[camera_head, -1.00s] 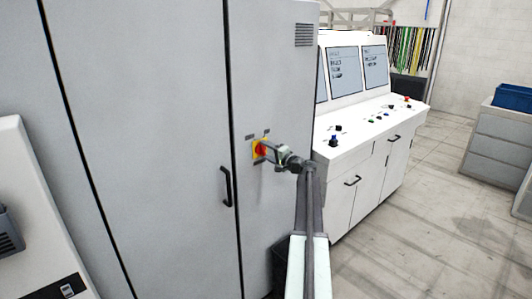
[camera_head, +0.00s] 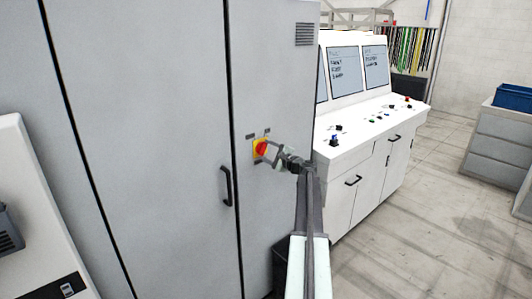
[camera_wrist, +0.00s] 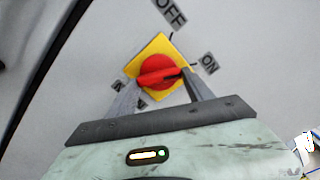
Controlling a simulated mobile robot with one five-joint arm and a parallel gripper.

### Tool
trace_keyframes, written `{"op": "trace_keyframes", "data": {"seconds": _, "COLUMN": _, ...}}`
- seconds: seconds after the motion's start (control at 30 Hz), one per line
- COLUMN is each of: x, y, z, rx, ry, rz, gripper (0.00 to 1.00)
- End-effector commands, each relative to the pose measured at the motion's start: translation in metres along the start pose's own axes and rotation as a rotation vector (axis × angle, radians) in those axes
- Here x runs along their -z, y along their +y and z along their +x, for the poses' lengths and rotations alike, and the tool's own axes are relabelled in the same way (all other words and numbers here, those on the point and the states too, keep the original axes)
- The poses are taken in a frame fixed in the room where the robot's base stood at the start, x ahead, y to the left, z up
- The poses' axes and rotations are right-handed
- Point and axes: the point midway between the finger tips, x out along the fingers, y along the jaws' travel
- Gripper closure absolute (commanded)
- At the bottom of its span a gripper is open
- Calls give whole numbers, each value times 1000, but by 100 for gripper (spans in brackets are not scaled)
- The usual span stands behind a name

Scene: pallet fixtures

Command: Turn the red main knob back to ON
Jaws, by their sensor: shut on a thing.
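The red main knob (camera_head: 261,148) sits on a yellow plate on the grey cabinet door; it also shows in the wrist view (camera_wrist: 158,70). Its raised bar lies nearly level there, with a dark mark at the right end, toward the ON label (camera_wrist: 209,65). The OFF label (camera_wrist: 170,12) is above the plate. My gripper (camera_wrist: 160,80) is shut on the knob, one finger at each end of the bar. A label at lower left is partly hidden by the left finger. In the head view my gripper (camera_head: 270,152) reaches the knob from the right.
A black door handle (camera_head: 226,186) is left of and below the knob. A white control desk (camera_head: 365,125) with screens stands right of the cabinet. Open floor (camera_head: 420,220) lies to the right, before grey drawers with a blue bin (camera_head: 513,97).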

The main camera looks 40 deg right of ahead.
Motion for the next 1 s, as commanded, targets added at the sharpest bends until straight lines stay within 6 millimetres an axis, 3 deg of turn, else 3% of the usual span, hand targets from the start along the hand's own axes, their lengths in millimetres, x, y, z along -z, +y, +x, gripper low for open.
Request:
{"op": "trace_keyframes", "data": {"seconds": 0.57, "x": 2, "y": -2, "z": 0, "rx": 7, "ry": 5, "rz": 35, "gripper": 80}}
{"op": "trace_keyframes", "data": {"seconds": 0.6, "x": 2, "y": -2, "z": 0, "rx": 7, "ry": 4, "rz": 35, "gripper": 32}}
{"op": "trace_keyframes", "data": {"seconds": 0.67, "x": 2, "y": -2, "z": 0, "rx": 6, "ry": 4, "rz": 34, "gripper": 18}}
{"op": "trace_keyframes", "data": {"seconds": 1.0, "x": 1, "y": -1, "z": -3, "rx": 3, "ry": 3, "rz": 31, "gripper": 18}}
